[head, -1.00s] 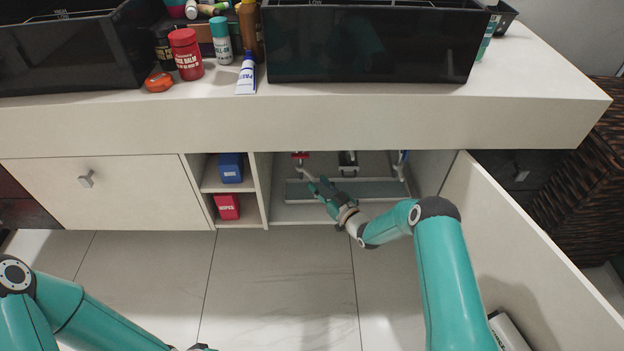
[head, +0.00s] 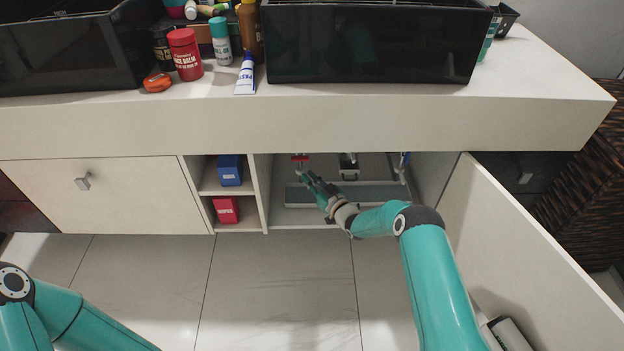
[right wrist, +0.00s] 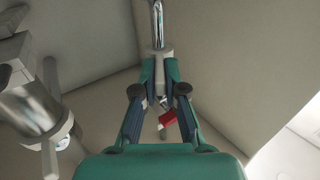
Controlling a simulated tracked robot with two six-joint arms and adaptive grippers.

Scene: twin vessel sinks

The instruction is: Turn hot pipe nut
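The hot pipe shows as a chrome vertical pipe (right wrist: 157,20) with a pale grey nut (right wrist: 161,58) at its lower end in the right wrist view. A red valve handle (right wrist: 167,118) is seen between my fingers below the nut; it also shows inside the cabinet in the head view (head: 300,158). My right gripper (head: 302,174) reaches into the open cabinet just below the red handle. In the right wrist view its fingertips (right wrist: 160,68) are apart, one on each side of the nut; whether they touch it I cannot tell. My left gripper is out of view.
The cabinet door (head: 535,245) stands open at the right. A grey drain trap (head: 348,166) and a blue valve (head: 404,159) are right of the gripper. Shelves with a blue box (head: 230,170) and a red box (head: 226,210) are left. The counter overhangs above.

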